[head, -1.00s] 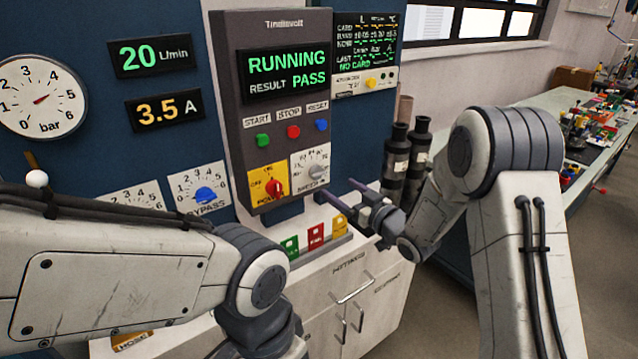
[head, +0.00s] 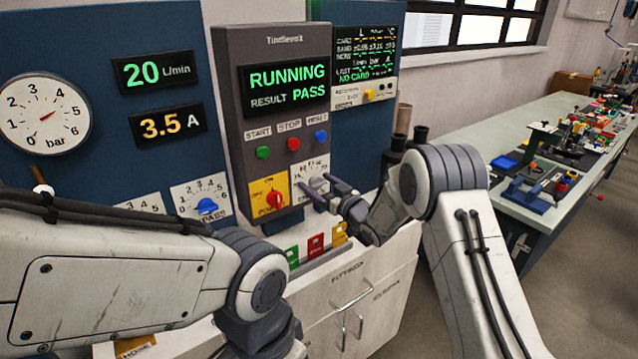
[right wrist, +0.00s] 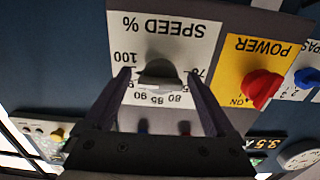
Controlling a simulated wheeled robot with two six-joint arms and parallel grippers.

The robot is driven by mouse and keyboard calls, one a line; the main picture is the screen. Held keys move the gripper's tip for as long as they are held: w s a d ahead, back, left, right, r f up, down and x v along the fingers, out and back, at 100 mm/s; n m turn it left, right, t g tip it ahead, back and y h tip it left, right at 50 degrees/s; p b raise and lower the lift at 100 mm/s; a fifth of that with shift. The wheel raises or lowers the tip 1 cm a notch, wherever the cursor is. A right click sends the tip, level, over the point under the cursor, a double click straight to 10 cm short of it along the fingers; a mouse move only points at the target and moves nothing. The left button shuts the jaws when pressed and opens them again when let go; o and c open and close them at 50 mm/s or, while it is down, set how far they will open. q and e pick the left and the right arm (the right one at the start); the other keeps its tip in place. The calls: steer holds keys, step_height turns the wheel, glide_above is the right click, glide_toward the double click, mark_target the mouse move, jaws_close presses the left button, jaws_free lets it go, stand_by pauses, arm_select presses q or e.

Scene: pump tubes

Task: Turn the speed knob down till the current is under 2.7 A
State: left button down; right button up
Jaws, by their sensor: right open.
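The current display (head: 166,125) reads 3.5 A. The white SPEED % dial plate (head: 308,168) is at the lower right of the grey control panel; my gripper covers much of it in the head view. In the right wrist view, upside down, the grey speed knob (right wrist: 160,73) shows on its plate. My right gripper (head: 318,184) is open in front of the dial. In the right wrist view its two fingers stand on either side of the knob, with gaps; whether they reach its depth is unclear. My left arm crosses the lower left; its fingers are out of sight.
The red POWER knob (head: 273,199) on a yellow plate sits close to the left of the speed dial. The blue bypass knob (head: 207,206) is further left. START, STOP and RESET buttons are above. Coloured cards (head: 316,245) stand in a rack below the panel.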

steer(key=c, duration=1.4)
steer(key=shift+f+n+b, duration=0.15)
steer(key=shift+n+b, duration=0.15)
steer(key=shift+b, duration=0.25)
steer(key=n+b, duration=0.3)
steer(key=b, duration=0.1)
steer(key=shift+f+b, duration=0.1)
steer(key=shift+b, duration=0.2)
steer(key=shift+s+r+n+b, duration=0.1)
steer(key=shift+r+n+b, duration=0.1)
steer(key=shift+n+b, duration=1.15)
steer(key=o, duration=1.4)
